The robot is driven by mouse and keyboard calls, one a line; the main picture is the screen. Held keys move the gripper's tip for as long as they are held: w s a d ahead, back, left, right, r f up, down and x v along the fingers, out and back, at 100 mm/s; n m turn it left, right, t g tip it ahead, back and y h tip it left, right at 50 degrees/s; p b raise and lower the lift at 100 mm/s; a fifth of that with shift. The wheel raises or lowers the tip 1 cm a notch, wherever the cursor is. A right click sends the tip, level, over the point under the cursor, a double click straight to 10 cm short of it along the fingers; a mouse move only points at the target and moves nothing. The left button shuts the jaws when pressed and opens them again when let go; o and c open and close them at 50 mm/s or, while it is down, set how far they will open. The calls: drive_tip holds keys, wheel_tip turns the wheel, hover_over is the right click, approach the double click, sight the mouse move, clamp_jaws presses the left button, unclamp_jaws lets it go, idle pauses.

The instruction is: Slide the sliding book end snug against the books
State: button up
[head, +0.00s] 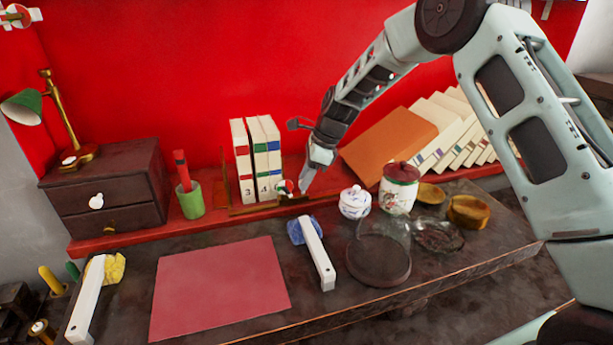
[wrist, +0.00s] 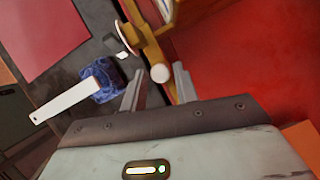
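Several upright white books (head: 257,160) with coloured bands stand on a brass book rack (head: 240,208) on the red shelf. The rack's fixed-looking left end (head: 220,185) stands near the books' left side. The sliding book end (wrist: 150,48), brass with a pale round knob, is at the books' right; its round coloured knob also shows in the head view (head: 285,187). Whether it touches the books is unclear. My gripper (wrist: 159,78) is open, its fingertips on either side of the pale knob, with visible gaps; contact is not seen. It also shows in the head view (head: 305,186).
Right of my gripper are a small white lidded pot (head: 355,202), a red-lidded jar (head: 398,187) and an orange book (head: 388,143) leaning by tilted books. A green cup (head: 190,200) stands left. A white-handled blue brush (head: 318,250) lies in front beside a red mat (head: 220,288).

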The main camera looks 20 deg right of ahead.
sight(288, 182)
clamp_jaws()
drive_tip(key=a+p, duration=0.1)
drive_tip(key=a, duration=0.3)
drive_tip(key=shift+r, duration=0.15)
drive_tip(key=shift+a+p, duration=0.25)
drive_tip(key=shift+p, duration=0.05)
drive_tip(key=shift+o, duration=2.2)
unclamp_jaws()
drive_tip(key=shift+d+r, duration=0.3)
drive_tip(key=shift+r, duration=0.05)
drive_tip(key=b+v, duration=0.1)
drive_tip(key=v, duration=1.5)
drive_tip(key=shift+r+b, duration=0.2)
drive_tip(key=shift+b, duration=0.1)
